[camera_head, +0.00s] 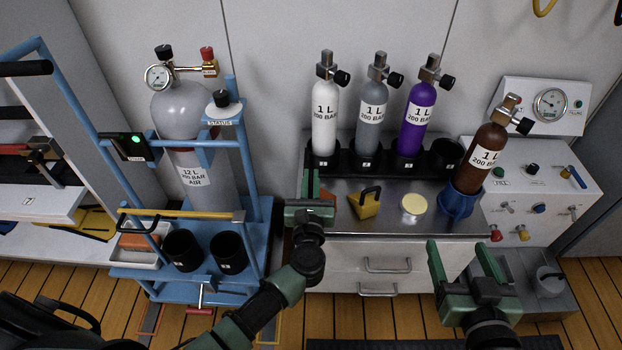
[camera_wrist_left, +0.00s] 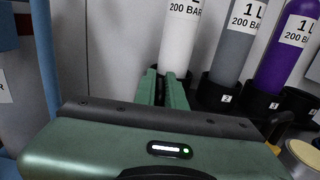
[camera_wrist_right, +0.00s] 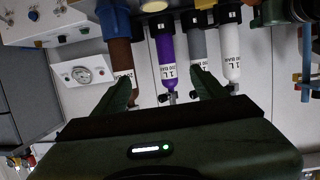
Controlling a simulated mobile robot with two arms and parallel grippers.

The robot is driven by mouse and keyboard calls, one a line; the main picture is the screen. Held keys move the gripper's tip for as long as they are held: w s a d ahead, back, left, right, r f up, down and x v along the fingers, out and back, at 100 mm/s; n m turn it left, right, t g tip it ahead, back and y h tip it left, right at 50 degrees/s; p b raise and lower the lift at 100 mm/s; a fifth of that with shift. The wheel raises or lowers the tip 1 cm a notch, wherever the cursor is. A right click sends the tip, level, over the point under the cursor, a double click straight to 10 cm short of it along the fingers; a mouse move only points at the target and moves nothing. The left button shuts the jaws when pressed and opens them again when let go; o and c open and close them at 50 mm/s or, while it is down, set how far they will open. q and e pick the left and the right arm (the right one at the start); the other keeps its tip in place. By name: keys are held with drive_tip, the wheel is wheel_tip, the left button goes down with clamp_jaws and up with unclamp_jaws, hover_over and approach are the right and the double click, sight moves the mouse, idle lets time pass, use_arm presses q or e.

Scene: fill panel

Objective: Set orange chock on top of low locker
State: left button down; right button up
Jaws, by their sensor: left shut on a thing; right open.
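The low locker (camera_head: 345,246) has a bare metal top and drawers below. A yellow-orange wedge-shaped chock (camera_head: 366,206) with a black handle stands on that top. Another orange block (camera_head: 135,241) lies in a pale tray on the blue trolley; I cannot tell its shape. My left gripper (camera_head: 312,182) is at the locker's left end, left of the wedge and apart from it. My right gripper (camera_head: 463,250) is open and empty in front of the locker's right end.
White, grey and purple cylinders (camera_head: 325,115) stand in a black rack along the locker's back. A brown cylinder (camera_head: 481,160) leans in a blue holder (camera_head: 457,203) at right. A pale round disc (camera_head: 413,205) lies right of the wedge. The blue trolley (camera_head: 262,210) stands close on the left.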

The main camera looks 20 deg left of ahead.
use_arm(q)
drive_tip(key=c, duration=1.5)
unclamp_jaws()
drive_tip(key=shift+r, duration=0.1)
